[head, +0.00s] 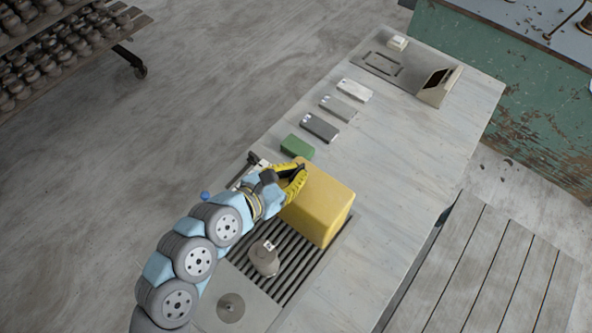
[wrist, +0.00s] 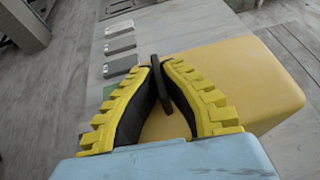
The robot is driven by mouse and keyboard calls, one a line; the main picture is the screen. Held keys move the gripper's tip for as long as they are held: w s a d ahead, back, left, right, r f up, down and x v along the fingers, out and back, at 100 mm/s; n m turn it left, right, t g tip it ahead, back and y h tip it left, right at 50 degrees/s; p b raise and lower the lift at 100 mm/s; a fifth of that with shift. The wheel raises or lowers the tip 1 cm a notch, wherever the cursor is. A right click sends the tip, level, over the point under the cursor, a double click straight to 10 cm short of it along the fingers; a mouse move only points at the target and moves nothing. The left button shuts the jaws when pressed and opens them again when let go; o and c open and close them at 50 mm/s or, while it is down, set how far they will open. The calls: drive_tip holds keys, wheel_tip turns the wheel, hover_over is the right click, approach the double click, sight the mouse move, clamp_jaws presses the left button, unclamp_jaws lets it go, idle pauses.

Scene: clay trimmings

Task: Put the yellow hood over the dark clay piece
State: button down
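The yellow hood (head: 325,205) is a large box-shaped cover, at the right end of the slatted rack in the head view. It also shows behind the fingers in the wrist view (wrist: 235,85). My gripper (head: 301,168) is at the hood's upper left. In the wrist view, its yellow-and-black fingers (wrist: 160,75) close in on a dark bar, apparently the hood's handle. I cannot tell whether the hood rests on the rack or hangs just above it. A grey-brown clay piece (head: 264,261) with a pale tag sits on the rack, left of the hood and uncovered.
The slatted rack (head: 303,262) lies on a long grey table. A grey board with a small knob (head: 230,307) is at the near end. A green block (head: 297,147) and several flat slabs (head: 319,127) line the left side. The table right of the hood is clear.

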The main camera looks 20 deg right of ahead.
drive_tip(key=c, duration=1.2)
unclamp_jaws()
drive_tip(key=shift+o, duration=0.2)
drive_tip(key=shift+a, duration=0.1)
drive_tip(key=v, duration=1.1)
drive_tip(key=shift+s+a+r, duration=0.2)
drive_tip(key=shift+a+r, duration=0.05)
drive_tip(key=shift+a, duration=0.05)
drive_tip(key=shift+s+r, duration=0.1)
